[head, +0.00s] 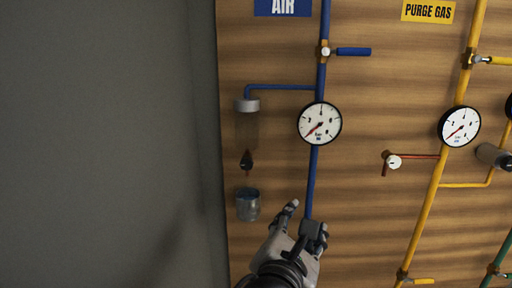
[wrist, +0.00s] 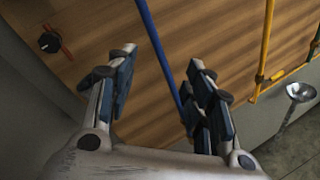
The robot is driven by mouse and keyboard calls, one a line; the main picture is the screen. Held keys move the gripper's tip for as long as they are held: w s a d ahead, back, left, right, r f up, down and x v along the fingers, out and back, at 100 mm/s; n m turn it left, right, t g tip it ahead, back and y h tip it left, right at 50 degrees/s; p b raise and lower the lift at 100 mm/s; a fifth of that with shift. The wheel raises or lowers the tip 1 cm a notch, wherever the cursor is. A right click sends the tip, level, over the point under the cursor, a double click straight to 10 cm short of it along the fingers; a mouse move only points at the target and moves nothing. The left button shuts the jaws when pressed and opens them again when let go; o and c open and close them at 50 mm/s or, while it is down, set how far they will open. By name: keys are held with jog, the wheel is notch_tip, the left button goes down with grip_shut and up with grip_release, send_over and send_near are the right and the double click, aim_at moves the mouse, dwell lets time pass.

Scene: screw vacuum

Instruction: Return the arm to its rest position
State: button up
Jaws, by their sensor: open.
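My gripper (head: 303,218) is in the lower middle of the head view, in front of the wooden panel (head: 350,220). Its two fingers are apart with nothing between them. In the wrist view my gripper (wrist: 160,85) is also open, and the blue pipe (wrist: 158,50) runs behind the gap between the fingers. I cannot tell how far the fingertips are from the pipe.
The panel carries a blue air pipe (head: 312,180) with a gauge (head: 320,123) and a blue-handled valve (head: 352,51). A clear cup (head: 248,204) is left of my gripper. Yellow pipes (head: 425,215) are at right. A bare grey wall (head: 105,140) fills the left.

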jog(key=s+d+f+m+g+h+b, duration=0.1)
jog(key=s+d+f+m+g+b, duration=0.5)
jog(key=f, duration=0.3)
jog(key=s+d+f+m+g+b, duration=0.3)
jog(key=s+d+f+m, duration=0.45)
jog(key=f, duration=0.25)
jog(key=s+a+f+m+g+y+b, duration=0.1)
jog(key=s+a+f+m+y+b, duration=0.5)
jog(key=f+m, duration=0.4)
jog(key=shift+a+f+m+y+b, duration=0.4)
jog(key=shift+a+m+b, duration=0.5)
jog(key=shift+b, duration=0.3)
jog(key=shift+d, duration=0.1)
jog(key=shift+c, duration=0.4)
